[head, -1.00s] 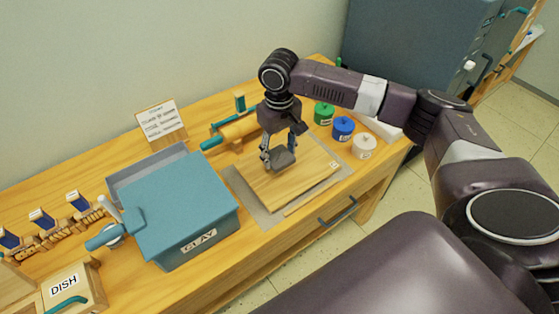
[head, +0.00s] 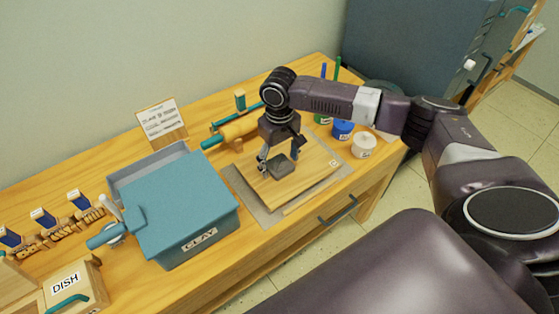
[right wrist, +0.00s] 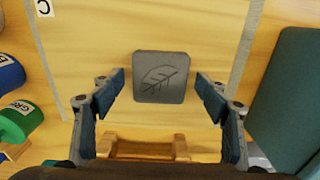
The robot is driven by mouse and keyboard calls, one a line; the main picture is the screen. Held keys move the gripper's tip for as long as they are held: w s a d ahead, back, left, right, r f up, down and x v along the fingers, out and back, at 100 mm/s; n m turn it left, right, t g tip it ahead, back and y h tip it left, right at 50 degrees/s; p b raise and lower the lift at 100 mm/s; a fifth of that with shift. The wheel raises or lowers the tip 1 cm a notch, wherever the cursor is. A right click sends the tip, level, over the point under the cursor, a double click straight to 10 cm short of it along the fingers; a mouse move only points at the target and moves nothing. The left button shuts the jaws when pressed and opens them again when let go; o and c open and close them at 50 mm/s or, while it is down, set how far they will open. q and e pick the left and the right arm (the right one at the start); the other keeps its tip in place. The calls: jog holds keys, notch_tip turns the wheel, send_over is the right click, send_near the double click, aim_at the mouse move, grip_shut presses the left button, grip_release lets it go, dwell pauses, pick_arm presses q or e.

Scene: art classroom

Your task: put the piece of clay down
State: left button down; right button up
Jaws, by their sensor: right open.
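The piece of clay (head: 281,167) is a dark grey square slab lying on the wooden board (head: 307,183). In the right wrist view the clay (right wrist: 161,77) shows a leaf pattern on its top, with bare board around it. My right gripper (head: 279,171) is open above the clay. In the right wrist view its two fingers (right wrist: 161,92) stand apart to either side of the clay's near edge, with gaps between them and it. My left gripper is not in view.
A teal-lidded bin labelled CLAY (head: 183,200) stands left of the board. A rolling pin (head: 238,130) lies behind it. Blue (head: 342,130) and white (head: 363,145) jars stand to the right. A box labelled DISH (head: 75,287) is at the front left.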

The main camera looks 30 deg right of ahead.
aim_at(280, 165)
jog(key=shift+r, duration=0.1)
notch_tip(280, 165, up, 12)
jog(key=b, duration=0.1)
dwell(0.4)
dwell(0.5)
